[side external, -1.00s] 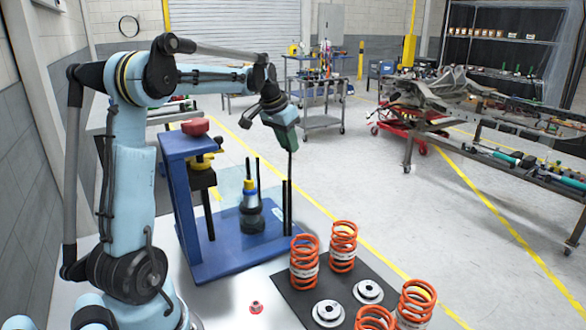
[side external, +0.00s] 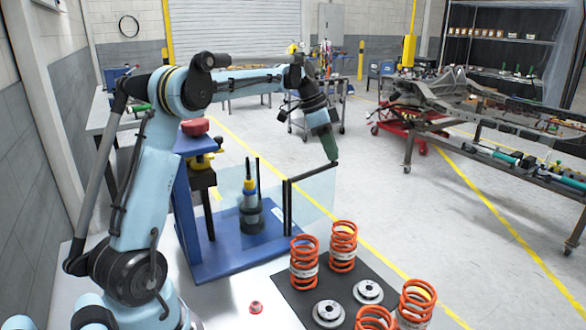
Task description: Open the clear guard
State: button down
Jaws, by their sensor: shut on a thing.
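The clear guard (side external: 314,200) is a see-through panel on the front right of the blue press fixture (side external: 235,260). It stands swung out to the right, past the edge of the fixture's base. A dark upright and a thin dark bar along the panel's top edge show at its hinge side. My gripper (side external: 331,159) is at the outer top end of this bar and is shut on the guard there. The fingertips are too small to see clearly. A dark strut with a yellow and blue top (side external: 251,213) stands upright on the fixture's base.
Several orange springs (side external: 343,247) and two round metal mounts (side external: 368,291) are on a black mat (side external: 290,300) in front of the guard. A small red part (side external: 256,307) lies on the table left of the mat. Open floor lies beyond the guard.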

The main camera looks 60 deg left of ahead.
jog(key=shift+w+d+m+h, duration=0.1)
jog(key=shift+d+m+h, duration=0.2)
jog(key=shift+d+m, duration=0.7)
jog(key=shift+d, duration=0.1)
jog(key=c, duration=0.9)
grip_release()
jog(key=shift+c, duration=0.2)
jog(key=v, duration=1.2)
jog(key=shift+w, duration=0.25)
jog(key=shift+r, duration=0.1)
